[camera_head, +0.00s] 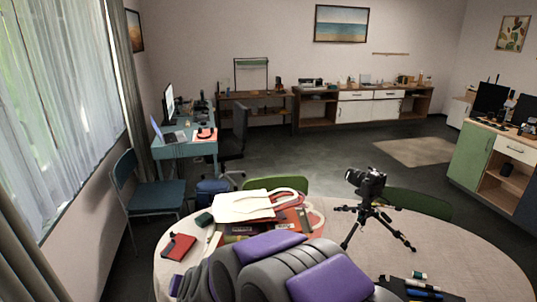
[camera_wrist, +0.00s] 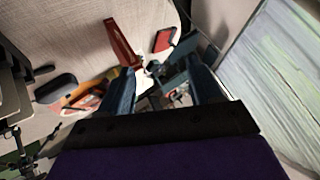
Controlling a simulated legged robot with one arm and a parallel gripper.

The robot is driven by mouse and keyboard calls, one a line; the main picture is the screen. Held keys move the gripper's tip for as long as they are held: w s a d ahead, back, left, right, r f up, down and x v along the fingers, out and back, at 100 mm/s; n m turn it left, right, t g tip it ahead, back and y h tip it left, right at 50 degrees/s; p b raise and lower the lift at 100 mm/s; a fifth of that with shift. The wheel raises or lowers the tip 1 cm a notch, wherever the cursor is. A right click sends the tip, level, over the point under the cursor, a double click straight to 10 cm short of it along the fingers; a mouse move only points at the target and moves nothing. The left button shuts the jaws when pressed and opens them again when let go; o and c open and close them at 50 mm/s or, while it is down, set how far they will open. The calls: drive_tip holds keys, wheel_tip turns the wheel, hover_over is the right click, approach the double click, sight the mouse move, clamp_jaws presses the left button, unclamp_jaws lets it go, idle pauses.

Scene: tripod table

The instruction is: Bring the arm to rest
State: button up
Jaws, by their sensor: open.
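My gripper (camera_wrist: 160,76) shows in the wrist view with its two dark blue fingers spread apart, open. I cannot make out anything held between them; small blurred items show behind the gap. My grey and purple arm fills the bottom middle of the head view, above the near part of the round table (camera_head: 465,240). The arm hides part of the tabletop. I cannot pick out the fingers in the head view.
On the table, a camera on a small tripod (camera_head: 366,212) stands right of my arm. A white bag (camera_head: 245,206) lies behind the arm, and a red booklet (camera_head: 179,246) lies left. Small dark items (camera_head: 415,288) lie at the front right. A blue chair (camera_head: 150,192) stands left.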

drive_tip(key=s+d+r+g+h, duration=0.1)
drive_tip(key=s+d+r+g, duration=0.1)
drive_tip(key=s+d, duration=0.9)
drive_tip(key=s+d+r+g+h, duration=0.2)
drive_tip(key=s+d+r+g, duration=0.1)
drive_tip(key=s+d, duration=0.8)
drive_tip(key=s+d+r+g+h, duration=0.2)
drive_tip(key=s+d+g, duration=0.2)
drive_tip(key=s+d, duration=0.7)
drive_tip(key=d, duration=0.2)
drive_tip(key=shift+d+r, duration=0.3)
drive_tip(key=shift+r, duration=0.05)
drive_tip(key=shift+c, duration=0.5)
